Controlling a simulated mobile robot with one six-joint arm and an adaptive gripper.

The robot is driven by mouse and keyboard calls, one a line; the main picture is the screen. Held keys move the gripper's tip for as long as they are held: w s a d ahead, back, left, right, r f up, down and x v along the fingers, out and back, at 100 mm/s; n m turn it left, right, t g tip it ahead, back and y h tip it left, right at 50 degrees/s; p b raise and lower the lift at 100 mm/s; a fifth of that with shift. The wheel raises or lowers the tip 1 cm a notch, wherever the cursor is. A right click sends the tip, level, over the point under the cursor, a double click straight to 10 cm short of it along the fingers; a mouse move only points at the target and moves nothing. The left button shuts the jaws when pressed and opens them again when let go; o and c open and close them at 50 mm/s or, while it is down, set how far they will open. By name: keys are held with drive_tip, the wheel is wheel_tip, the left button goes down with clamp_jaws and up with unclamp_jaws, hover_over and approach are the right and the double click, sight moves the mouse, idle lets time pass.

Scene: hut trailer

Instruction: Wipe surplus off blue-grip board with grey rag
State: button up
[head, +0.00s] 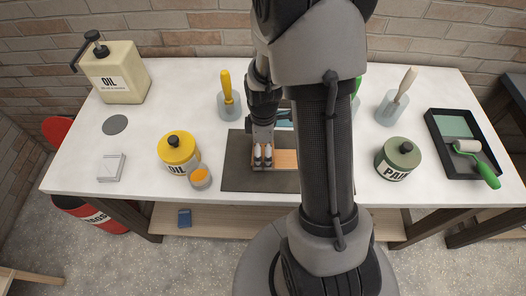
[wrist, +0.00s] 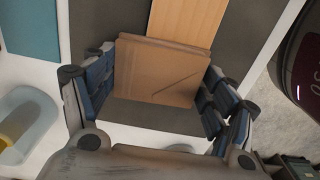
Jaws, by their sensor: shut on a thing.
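A light wooden board (head: 286,160) lies on a dark mat (head: 234,172) in the middle of the table. It also shows in the wrist view (wrist: 188,18), running up out of the frame. I cannot make out a blue grip on it. My gripper (head: 263,161) is over the board's left end. In the wrist view my gripper (wrist: 160,72) is shut on a folded rag (wrist: 155,75), which looks tan-brown, not grey. The rag hides the near end of the board; I cannot tell whether it touches. A grey folded cloth (head: 111,167) lies at the table's left.
A yellow oil tin (head: 178,153) and a small orange-filled cup (head: 200,177) stand left of the mat. A yellow-handled brush jar (head: 229,103) is behind it. A green paint tin (head: 398,158) and a roller tray (head: 462,142) are at right. My arm hides the middle right.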

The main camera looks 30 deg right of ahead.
drive_tip(key=shift+s+a+r, duration=0.15)
drive_tip(key=shift+s+a, duration=0.25)
drive_tip(key=shift+s, duration=0.15)
wheel_tip(320, 180, up, 7)
drive_tip(key=p, duration=0.6)
drive_tip(key=shift+r, duration=0.1)
